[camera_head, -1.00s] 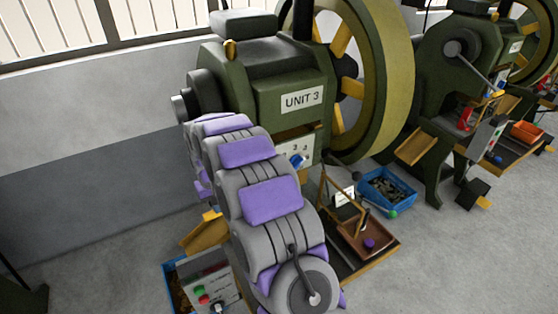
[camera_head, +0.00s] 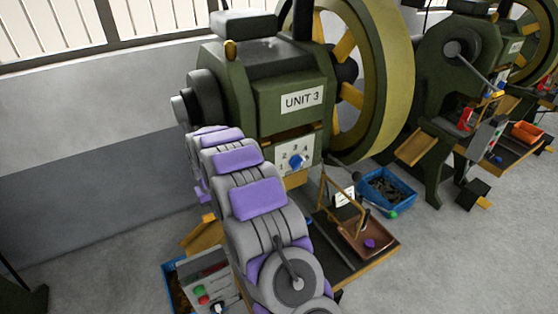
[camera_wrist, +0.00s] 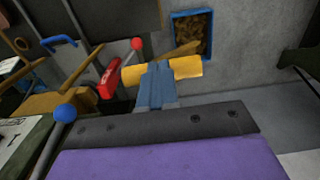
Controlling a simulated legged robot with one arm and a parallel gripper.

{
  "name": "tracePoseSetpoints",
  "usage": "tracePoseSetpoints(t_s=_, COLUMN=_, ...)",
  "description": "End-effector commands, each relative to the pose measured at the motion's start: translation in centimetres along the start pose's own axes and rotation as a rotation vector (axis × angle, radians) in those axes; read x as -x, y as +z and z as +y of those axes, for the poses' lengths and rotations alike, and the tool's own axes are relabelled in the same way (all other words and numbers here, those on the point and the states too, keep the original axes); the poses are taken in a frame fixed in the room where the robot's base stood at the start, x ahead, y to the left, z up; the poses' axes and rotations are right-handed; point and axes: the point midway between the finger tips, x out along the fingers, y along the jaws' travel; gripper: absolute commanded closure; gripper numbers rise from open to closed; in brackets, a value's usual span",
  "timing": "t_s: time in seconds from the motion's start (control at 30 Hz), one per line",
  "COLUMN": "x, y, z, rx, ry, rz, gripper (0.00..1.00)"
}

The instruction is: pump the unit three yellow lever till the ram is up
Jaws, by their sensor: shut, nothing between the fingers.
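Unit 3 (camera_head: 292,97) is a dark green press with a large yellow-rimmed wheel, ahead in the head view. In the wrist view my gripper (camera_wrist: 157,72) shows as blue-grey fingers, shut and empty. A thick yellow bar (camera_wrist: 187,67), which looks like the lever's grip, lies across behind the fingertips and shows on both sides of them. I cannot tell whether they touch it. A red block (camera_wrist: 110,79) stands just left of the bar, with a red-knobbed rod (camera_wrist: 137,44) by it. I cannot make out the ram. My arm hides the gripper and bar in the head view.
A control box (camera_head: 207,283) with green and red buttons stands beside my arm. A blue bin (camera_head: 388,190) sits on the floor at right. A blue-knobbed rod (camera_wrist: 65,113) is close at left in the wrist view.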

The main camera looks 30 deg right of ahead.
Motion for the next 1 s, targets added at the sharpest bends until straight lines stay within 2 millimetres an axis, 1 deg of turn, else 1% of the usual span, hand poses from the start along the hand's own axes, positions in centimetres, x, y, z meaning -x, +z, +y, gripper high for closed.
tracePoseSetpoints(t_s=0.03, x=-1.1, y=0.5, z=0.0, rx=0.0, ry=0.0, rz=-0.025, gripper=1.0)
tracePoseSetpoints(t_s=0.47, x=-1.1, y=-0.4, z=0.0, rx=0.0, ry=0.0, rz=-0.01, gripper=1.0)
tracePoseSetpoints(t_s=0.7, x=-2.4, y=-1.8, z=0.0, rx=0.0, ry=0.0, rz=-0.009, gripper=1.0)
tracePoseSetpoints(t_s=0.87, x=-1.6, y=-1.2, z=0.0, rx=0.0, ry=-0.001, rz=-0.006, gripper=1.0)
tracePoseSetpoints(t_s=1.0, x=-0.9, y=-0.4, z=0.0, rx=0.001, ry=0.0, rz=-0.009, gripper=1.0)
